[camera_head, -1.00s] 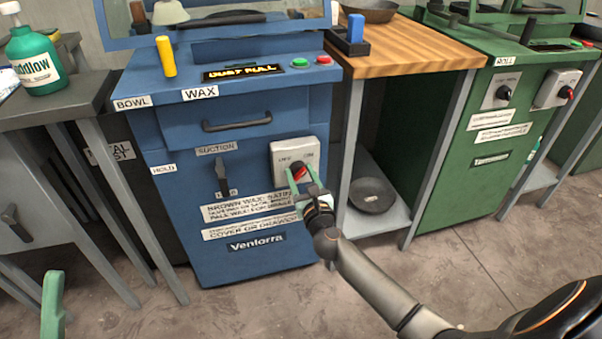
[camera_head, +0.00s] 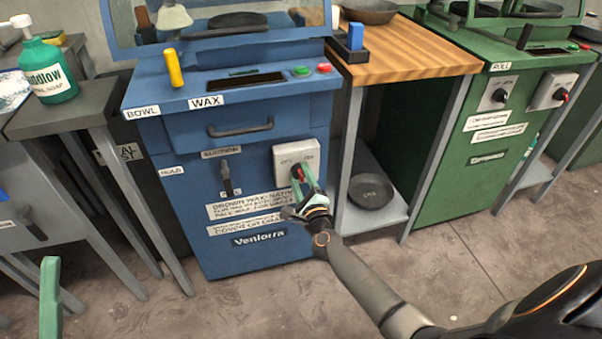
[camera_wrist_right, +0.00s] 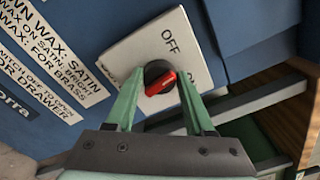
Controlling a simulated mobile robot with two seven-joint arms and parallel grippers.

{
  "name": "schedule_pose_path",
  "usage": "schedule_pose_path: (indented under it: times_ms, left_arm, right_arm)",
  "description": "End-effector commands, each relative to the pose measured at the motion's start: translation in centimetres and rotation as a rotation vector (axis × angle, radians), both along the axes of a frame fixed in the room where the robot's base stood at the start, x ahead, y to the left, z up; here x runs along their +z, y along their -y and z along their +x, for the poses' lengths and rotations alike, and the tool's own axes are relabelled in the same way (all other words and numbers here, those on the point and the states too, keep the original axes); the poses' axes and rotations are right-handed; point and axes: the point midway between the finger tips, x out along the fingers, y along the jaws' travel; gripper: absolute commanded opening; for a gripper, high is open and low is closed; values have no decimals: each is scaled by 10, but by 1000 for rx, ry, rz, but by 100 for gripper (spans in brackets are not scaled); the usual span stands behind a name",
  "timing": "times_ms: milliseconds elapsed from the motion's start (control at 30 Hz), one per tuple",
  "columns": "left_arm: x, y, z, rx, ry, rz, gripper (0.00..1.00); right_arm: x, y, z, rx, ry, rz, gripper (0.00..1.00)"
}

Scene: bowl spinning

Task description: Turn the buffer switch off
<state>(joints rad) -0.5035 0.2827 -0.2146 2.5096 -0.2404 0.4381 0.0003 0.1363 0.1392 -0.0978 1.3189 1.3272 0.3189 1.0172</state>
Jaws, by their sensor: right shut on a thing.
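The buffer switch is a pale plate (camera_head: 288,153) with OFF and ON labels and a black round knob with a red pointer (camera_head: 299,172), on the blue cabinet's front. My right gripper (camera_head: 306,187) is at the knob. In the right wrist view its green fingers (camera_wrist_right: 158,100) are on either side of the knob (camera_wrist_right: 160,79), shut on it. The OFF label shows there above the knob; a finger partly hides the rest of the plate. A green finger of my left gripper (camera_head: 50,300) shows at the lower left, away from the cabinet.
The blue cabinet has a dark display (camera_head: 243,80), a green button (camera_head: 302,71), a red button (camera_head: 324,68), and a suction lever (camera_head: 225,172). A wooden-topped bench (camera_head: 425,55) stands to the right, with a dark bowl (camera_head: 371,191) on its lower shelf.

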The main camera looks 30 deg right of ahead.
Motion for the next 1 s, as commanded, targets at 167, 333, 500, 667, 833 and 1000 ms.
schedule_pose_path:
  times_ms: [167, 333, 500, 667, 833, 1000]
  left_arm:
    - [9, 0, -1, 8, 4, 4, 50]
    - [14, -2, 1, 19, 0, 3, 50]
    - [-15, -6, 25, 50, -148, 4, 50]
    - [-31, -7, 36, 65, -230, 4, 50]
    - [-42, -9, 43, 74, -286, 3, 50]
    - [-48, -9, 46, 79, -312, 4, 50]
  right_arm:
    - [0, 0, 0, 0, -42, -163, 0]
    - [-1, -1, 0, 0, -76, -307, 0]
    - [-1, -1, 0, 0, -104, -428, 0]
    - [-2, -1, 0, 0, -124, -512, 0]
    - [-2, -1, 0, 1, -137, -570, 0]
    - [-3, -1, 0, 1, -143, -597, 0]
